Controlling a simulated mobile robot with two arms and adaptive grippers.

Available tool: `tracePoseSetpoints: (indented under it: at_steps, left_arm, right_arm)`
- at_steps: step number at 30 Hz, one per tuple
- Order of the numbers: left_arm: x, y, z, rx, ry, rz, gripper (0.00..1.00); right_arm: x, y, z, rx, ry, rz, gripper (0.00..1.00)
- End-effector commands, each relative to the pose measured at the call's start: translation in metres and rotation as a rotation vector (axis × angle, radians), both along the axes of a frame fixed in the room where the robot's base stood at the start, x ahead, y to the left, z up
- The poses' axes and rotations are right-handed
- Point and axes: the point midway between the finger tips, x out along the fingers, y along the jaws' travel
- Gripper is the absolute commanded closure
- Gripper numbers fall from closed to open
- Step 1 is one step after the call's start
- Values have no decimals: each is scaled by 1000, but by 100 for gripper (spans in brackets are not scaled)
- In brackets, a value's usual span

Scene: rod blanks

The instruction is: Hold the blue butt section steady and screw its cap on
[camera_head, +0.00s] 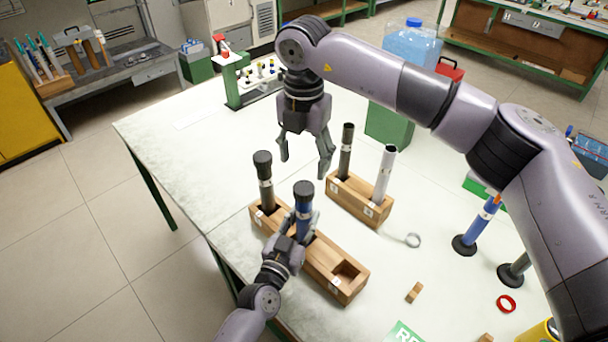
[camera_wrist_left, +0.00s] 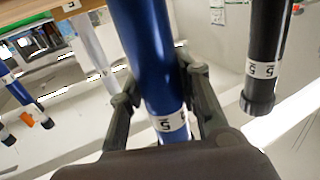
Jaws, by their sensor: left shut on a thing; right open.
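The blue butt section (camera_head: 304,230) stands upright in the front wooden block (camera_head: 325,262). A dark cap (camera_head: 304,188) sits on its top; I cannot tell how far it is screwed down. My left gripper (camera_head: 299,222) is shut around the blue section below the cap. In the left wrist view the blue section (camera_wrist_left: 150,60), with a white label band, stands between the fingers (camera_wrist_left: 158,90). My right gripper (camera_head: 304,166) is open and empty, above and behind the cap, apart from it. The lower end of the blue section is hidden by the gripper and block.
A black capped section (camera_head: 266,190) stands in the same block, left of the blue one. A second block (camera_head: 350,203) behind holds a dark tube and a silver tube (camera_head: 384,175). A pale ring (camera_head: 413,240), a red ring (camera_head: 506,303) and a standing blue rod (camera_head: 478,230) are to the right.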

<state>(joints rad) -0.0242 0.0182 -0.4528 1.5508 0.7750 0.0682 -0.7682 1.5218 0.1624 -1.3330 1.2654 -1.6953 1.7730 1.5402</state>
Motion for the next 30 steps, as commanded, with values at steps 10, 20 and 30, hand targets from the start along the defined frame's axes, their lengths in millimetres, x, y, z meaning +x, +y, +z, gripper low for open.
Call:
tracePoseSetpoints:
  at_steps: [10,20,30]
  left_arm:
    - [0,0,-1,0,1,0,100]
    - [0,0,0,0,1,0,66]
    - [0,0,0,0,0,0,46]
  right_arm:
    - [0,0,39,0,1,1,39]
    - [0,0,40,0,1,1,39]
    - [0,0,39,0,1,1,39]
